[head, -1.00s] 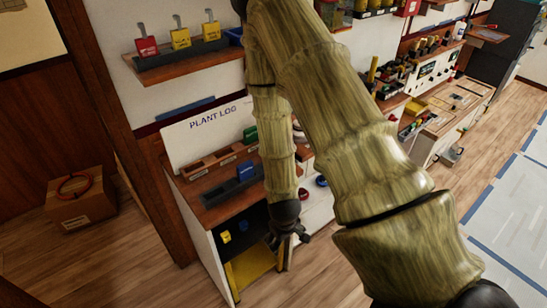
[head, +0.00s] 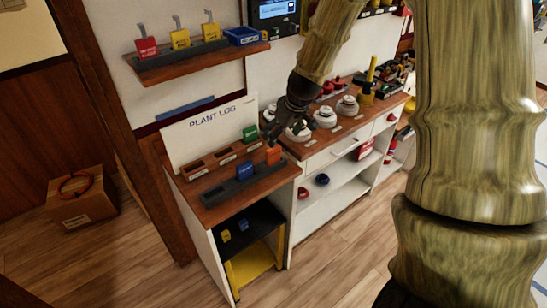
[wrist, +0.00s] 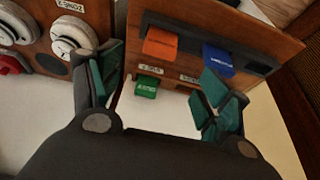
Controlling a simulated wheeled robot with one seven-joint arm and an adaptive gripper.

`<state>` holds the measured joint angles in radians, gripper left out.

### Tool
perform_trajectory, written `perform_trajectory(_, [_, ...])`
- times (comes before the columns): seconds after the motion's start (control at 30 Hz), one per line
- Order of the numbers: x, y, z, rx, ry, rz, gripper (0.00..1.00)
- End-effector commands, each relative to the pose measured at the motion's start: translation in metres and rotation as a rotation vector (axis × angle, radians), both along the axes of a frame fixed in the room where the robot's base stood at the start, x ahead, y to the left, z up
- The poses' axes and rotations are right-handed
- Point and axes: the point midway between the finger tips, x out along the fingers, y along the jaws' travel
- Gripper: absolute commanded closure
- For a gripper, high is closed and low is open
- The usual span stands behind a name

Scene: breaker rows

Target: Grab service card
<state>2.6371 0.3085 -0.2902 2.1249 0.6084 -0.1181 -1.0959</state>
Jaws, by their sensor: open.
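Three coloured cards stand on the wooden desk top (head: 205,212): a green card (head: 250,133), a blue card (head: 245,171) and an orange card (head: 273,155). Their print is too small to read surely, so I cannot tell which is the service card. In the wrist view the orange card (wrist: 160,43) and blue card (wrist: 218,60) sit in a dark rack, and the green card (wrist: 147,87) is nearer, between the fingers' lines of view. My gripper (head: 271,137) is open and empty above the desk's back right; its spread fingers also show in the wrist view (wrist: 160,92).
A white "PLANT LOG" board (head: 212,125) stands behind the desk. Round white detector-like units (head: 325,117) sit on the counter to the right. A wall shelf (head: 190,66) holds red and yellow tags. A cardboard box (head: 82,198) lies on the floor.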

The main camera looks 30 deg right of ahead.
Motion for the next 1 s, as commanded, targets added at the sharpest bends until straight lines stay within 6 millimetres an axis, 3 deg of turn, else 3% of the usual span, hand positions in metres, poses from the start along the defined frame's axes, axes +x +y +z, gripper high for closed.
perform_trajectory(0.5, [0.02,0.001,-0.045,0.002,-0.001,0.002,0.23])
perform_trajectory(1.0, [0.032,0.002,-0.069,0.002,0.0,0.0,0.23])
